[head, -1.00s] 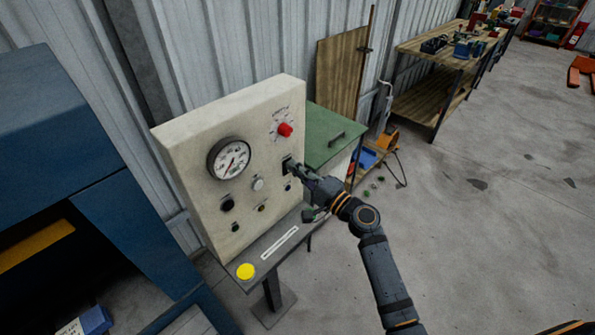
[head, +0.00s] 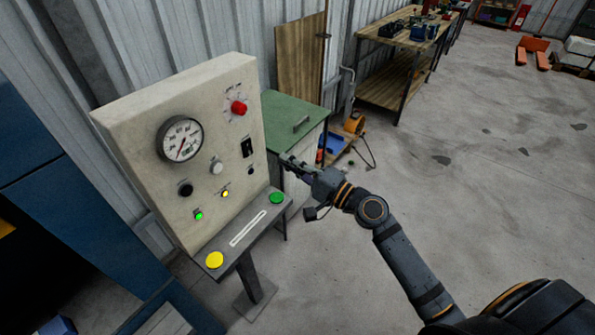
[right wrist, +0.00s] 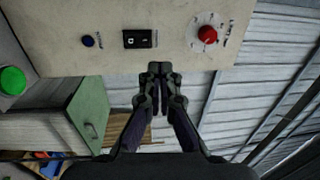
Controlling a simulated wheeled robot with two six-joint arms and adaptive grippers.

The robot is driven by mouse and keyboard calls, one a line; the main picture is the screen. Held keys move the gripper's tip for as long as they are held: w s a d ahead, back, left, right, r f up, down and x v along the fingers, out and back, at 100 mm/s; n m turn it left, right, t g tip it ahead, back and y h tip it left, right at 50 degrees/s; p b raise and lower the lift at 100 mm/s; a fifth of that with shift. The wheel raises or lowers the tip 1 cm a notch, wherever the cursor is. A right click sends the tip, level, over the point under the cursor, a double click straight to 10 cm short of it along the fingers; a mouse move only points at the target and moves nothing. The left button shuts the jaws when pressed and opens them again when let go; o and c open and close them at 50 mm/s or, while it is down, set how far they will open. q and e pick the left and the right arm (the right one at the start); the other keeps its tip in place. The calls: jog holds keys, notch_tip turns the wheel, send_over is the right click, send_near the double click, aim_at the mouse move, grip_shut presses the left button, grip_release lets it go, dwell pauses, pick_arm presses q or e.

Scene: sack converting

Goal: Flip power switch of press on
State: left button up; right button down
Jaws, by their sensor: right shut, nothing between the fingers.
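The press control panel (head: 140,125) is a cream upright box on a stand. Its black power switch (head: 247,148) sits on the right side of the panel face, below the red knob (head: 238,107). The switch also shows in the right wrist view (right wrist: 139,39), just beyond the fingertips. My right gripper (head: 285,160) is shut and empty, to the right of the switch and apart from it. A green lamp (head: 198,216) and a yellow lamp (head: 225,194) glow on the panel. My left gripper is not in view.
A shelf below the panel face carries a yellow button (head: 214,260) and a green button (head: 277,198). A green-topped cabinet (head: 290,112) stands behind at the right. A blue machine (head: 50,190) stands at the left. The floor on the right is open.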

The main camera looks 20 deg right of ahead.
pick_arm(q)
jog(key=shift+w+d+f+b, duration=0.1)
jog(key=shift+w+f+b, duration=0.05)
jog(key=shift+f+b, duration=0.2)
pick_arm(e)
jog(key=shift+s+d+r, duration=0.15)
jog(key=shift+s+d, duration=0.25)
jog(key=shift+s, duration=0.2)
jog(key=shift+s+d+r, duration=0.15)
jog(key=shift+s+d, duration=0.25)
jog(key=shift+s, duration=0.2)
